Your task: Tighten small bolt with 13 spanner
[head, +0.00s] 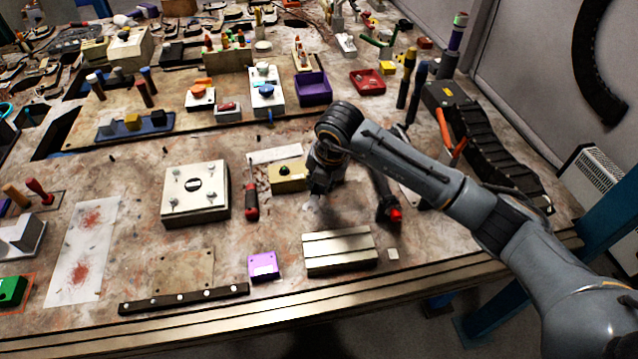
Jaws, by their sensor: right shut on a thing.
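My right gripper (321,184) is over the middle of the workbench, pointing down beside a beige block with a dark round knob (287,178). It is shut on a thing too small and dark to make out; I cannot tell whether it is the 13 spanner. I cannot tell which bolt is the small one. My left gripper is not in view.
A red-handled screwdriver (251,190) lies between plate and gripper. A grooved metal block (339,251) and a purple box (263,266) are near the front edge. A red-tipped dark tool (391,211) is right of the gripper.

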